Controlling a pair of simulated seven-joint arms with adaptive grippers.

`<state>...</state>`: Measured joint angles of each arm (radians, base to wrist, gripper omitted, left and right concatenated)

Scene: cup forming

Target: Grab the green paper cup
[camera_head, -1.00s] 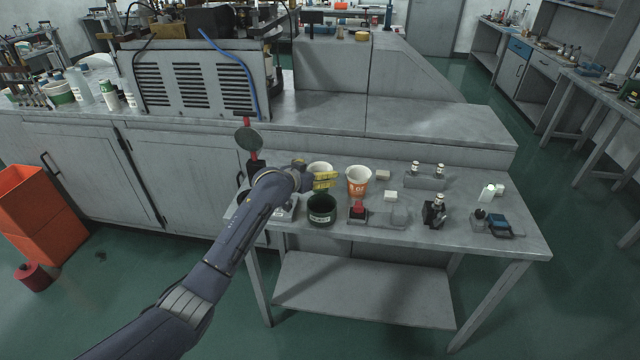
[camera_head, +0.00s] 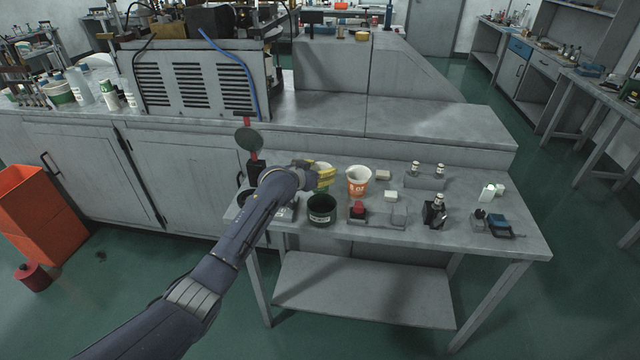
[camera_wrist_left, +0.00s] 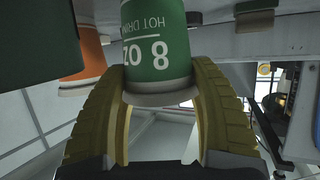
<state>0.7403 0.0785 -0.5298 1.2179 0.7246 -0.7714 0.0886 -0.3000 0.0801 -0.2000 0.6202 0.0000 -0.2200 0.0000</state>
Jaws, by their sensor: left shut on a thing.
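The green paper cup (camera_wrist_left: 160,48) with white "8 OZ HOT DRINK" print fills the top middle of the left wrist view, which is turned upside down. My left gripper (camera_wrist_left: 160,75) has its yellow fingers against both sides of the cup and is shut on it. In the head view my left gripper (camera_head: 323,176) is over the table's left part, and its fingers hide most of the cup. I cannot tell whether the cup's base touches the table. My right gripper is not in view.
An orange-and-white cup (camera_head: 358,181) stands just right of the gripper. A dark green container (camera_head: 321,210) stands in front of it. Small white blocks, a red-topped device (camera_head: 358,211) and bottles are farther right on the grey table (camera_head: 460,245).

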